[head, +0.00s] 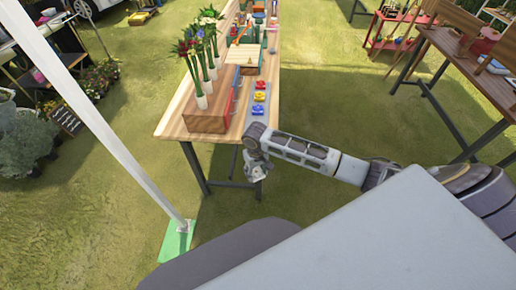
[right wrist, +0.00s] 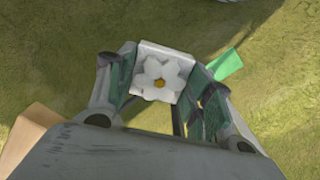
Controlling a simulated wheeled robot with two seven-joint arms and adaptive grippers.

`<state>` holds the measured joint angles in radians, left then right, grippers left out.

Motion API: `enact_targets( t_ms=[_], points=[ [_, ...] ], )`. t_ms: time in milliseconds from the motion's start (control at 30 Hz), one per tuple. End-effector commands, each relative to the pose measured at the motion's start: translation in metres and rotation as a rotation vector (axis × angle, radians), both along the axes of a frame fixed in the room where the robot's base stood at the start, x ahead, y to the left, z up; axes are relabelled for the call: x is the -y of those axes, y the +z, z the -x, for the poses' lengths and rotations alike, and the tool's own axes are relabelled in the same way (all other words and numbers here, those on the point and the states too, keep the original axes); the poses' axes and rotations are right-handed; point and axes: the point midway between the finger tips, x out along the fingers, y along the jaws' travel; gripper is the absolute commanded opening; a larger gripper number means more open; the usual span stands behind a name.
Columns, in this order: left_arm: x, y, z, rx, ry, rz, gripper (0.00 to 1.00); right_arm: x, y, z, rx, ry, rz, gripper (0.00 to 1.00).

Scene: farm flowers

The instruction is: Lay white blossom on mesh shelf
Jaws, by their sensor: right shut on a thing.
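My right gripper (head: 257,168) reaches in from the right and hangs just off the near end of the wooden table, above the grass. In the right wrist view, my right gripper (right wrist: 162,72) is shut on the white blossom (right wrist: 158,76), which has white petals, a yellow centre and a white square piece behind it. The blossom cannot be made out clearly in the head view. My left gripper is in neither view. I cannot pick out a mesh shelf for certain in these frames.
The wooden table (head: 172,127) carries a wooden box (head: 205,121) with upright flowers and red, yellow and blue blossoms (head: 260,96). A white pole (head: 110,130) slants down at the left to a green base (head: 175,240). Another table (head: 470,75) stands at the right. Grass lies open between.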

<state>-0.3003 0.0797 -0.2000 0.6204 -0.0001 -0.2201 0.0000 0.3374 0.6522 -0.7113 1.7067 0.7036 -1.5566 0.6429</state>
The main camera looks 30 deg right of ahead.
Motion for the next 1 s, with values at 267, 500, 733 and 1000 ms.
enact_targets(
  t_ms=[267, 500, 733, 1000],
  points=[
    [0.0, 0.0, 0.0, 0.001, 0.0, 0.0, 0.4, -0.015, -0.02, 0.027, 0.003, 0.003, -0.007, 0.29],
    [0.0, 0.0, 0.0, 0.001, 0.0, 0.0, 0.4, -0.016, -0.021, 0.029, 0.004, 0.003, -0.008, 0.29],
    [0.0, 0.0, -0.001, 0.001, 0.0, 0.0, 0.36, -0.016, -0.021, 0.029, 0.003, 0.004, -0.007, 0.29],
    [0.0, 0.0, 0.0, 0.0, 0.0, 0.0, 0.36, -0.015, -0.021, 0.029, 0.003, 0.004, -0.007, 0.29]
  ],
)
